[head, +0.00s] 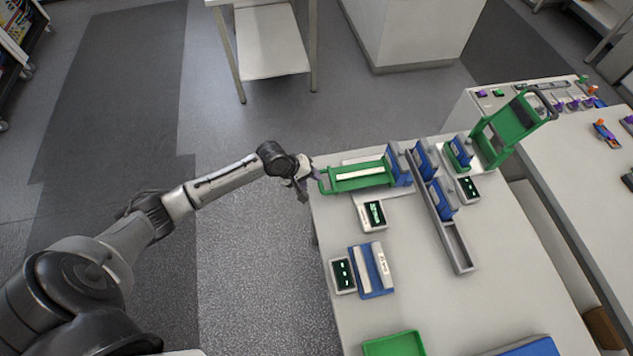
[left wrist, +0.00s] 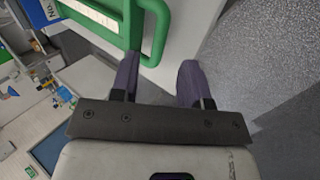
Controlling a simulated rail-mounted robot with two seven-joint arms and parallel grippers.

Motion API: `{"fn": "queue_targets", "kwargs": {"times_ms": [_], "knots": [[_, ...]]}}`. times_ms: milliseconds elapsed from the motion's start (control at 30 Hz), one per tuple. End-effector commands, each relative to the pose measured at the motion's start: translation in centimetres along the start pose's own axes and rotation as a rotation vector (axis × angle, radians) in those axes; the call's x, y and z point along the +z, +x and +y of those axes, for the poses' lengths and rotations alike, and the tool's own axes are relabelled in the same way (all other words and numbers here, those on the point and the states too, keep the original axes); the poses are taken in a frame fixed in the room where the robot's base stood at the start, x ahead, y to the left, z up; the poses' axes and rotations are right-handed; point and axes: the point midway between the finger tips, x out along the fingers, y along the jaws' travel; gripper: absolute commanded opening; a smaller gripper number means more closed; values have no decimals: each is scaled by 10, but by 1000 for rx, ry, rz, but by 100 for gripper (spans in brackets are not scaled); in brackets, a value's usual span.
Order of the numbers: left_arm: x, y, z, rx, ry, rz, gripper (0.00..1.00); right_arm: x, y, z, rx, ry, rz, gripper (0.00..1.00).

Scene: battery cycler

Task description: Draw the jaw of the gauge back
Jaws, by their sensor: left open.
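The gauge appears to be the unit at the far left corner of the bench, with a blue block (head: 398,166) and a green sliding frame (head: 362,184) that I take for its jaw. The frame ends in a green loop handle (head: 322,181), which also shows in the left wrist view (left wrist: 158,28). My left gripper (head: 306,180) is at the handle end, beyond the bench's left edge. In the left wrist view its purple fingers (left wrist: 158,82) are open, with the handle's end just ahead of and between the tips. Contact cannot be told. My right gripper is out of view.
A small display (head: 374,215) sits before the gauge. A grey rail (head: 455,245) with blue blocks stands to its right, and a raised green frame (head: 510,128) behind. A blue unit (head: 372,270) and a green tray (head: 394,344) are nearer. Floor left of the bench is clear.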

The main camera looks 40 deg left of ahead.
Motion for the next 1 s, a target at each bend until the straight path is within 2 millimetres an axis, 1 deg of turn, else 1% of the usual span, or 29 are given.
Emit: {"fn": "queue_targets", "kwargs": {"times_ms": [33, 100, 300, 500, 767, 867, 1000], "knots": [[0, 9, 0, 1, -2, -1, 42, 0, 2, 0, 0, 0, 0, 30], [0, 19, 0, 0, -1, 0, 42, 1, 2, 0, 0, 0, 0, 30], [0, 37, 0, 0, 0, 1, 42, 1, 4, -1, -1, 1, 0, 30], [0, 44, 0, 0, 1, 1, 42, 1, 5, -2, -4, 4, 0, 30], [0, 45, 0, 0, 2, 1, 42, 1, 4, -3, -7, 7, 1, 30], [0, 45, 0, 0, 2, 1, 35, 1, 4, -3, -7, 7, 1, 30], [0, 45, 0, 0, 2, 1, 21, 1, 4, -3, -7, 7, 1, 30]]}}
